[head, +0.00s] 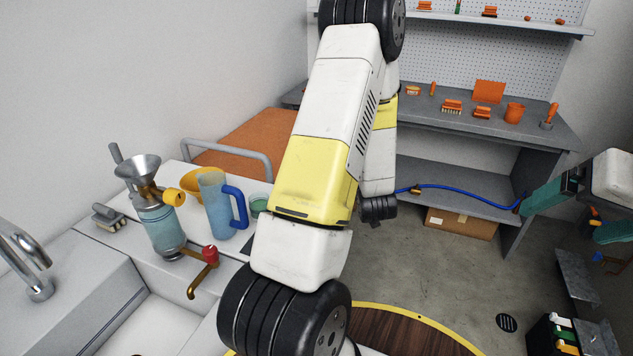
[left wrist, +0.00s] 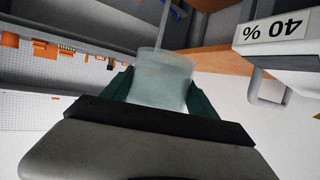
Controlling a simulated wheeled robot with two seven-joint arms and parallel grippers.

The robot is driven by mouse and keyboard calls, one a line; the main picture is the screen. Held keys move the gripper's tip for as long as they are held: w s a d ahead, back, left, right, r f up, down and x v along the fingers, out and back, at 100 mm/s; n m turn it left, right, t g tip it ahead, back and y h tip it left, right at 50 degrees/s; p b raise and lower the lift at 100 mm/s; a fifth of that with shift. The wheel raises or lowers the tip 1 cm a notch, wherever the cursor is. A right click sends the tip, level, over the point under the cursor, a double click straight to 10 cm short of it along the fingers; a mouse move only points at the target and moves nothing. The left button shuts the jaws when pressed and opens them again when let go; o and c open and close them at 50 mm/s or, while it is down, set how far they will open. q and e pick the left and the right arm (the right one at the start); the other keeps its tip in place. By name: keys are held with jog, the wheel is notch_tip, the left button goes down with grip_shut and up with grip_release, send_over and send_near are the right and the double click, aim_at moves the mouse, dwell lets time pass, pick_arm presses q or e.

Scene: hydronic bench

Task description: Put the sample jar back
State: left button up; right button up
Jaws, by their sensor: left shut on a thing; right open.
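In the left wrist view, a pale, frosted, see-through jar (left wrist: 160,80) sits between the dark green fingers of my left gripper (left wrist: 158,92), which is shut on it. The jar seems clear of any surface. In the head view the left gripper is hidden behind my own arm. My right gripper (head: 558,222) is open at the right of the head view, its upper finger close to the end of a blue hose (head: 455,189). A small green round thing (head: 258,205) shows beside the pitcher, partly covered by my arm; I cannot tell what it is.
A blue-handled pitcher (head: 213,205), a canister with a funnel (head: 163,225) and a red-knobbed tap (head: 209,257) crowd the left counter. An orange-topped cart (head: 245,143) stands behind. A "40 %" label (left wrist: 272,29) shows upside down. The grey workbench (head: 540,130) holds orange tools.

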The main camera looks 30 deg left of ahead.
pick_arm(q)
jog(key=s+a+r+n+g+y, duration=0.1)
jog(key=s+a+n+g+y, duration=0.2)
jog(key=s+n+g, duration=0.45)
jog(key=s+a+r+n+g+y, duration=0.1)
jog(key=s+a+n+g+y, duration=0.4)
jog(key=s, duration=0.4)
jog(key=shift+n+g+h, duration=0.35)
jog(key=shift+n+h, duration=0.3)
jog(key=shift+h, duration=0.05)
jog(key=w+a, duration=0.3)
jog(key=w+a+f, duration=0.1)
jog(key=w+a, duration=0.2)
jog(key=a, duration=0.1)
jog(key=w+a+f, duration=0.1)
jog(key=w+a, duration=0.2)
jog(key=shift+a, duration=0.15)
jog(key=f, duration=0.2)
jog(key=shift+w+a+f, duration=0.25)
jog(key=shift+a+f, duration=0.1)
jog(key=shift+f, duration=0.4)
jog(key=shift+f, duration=0.1)
jog(key=o, duration=1.9)
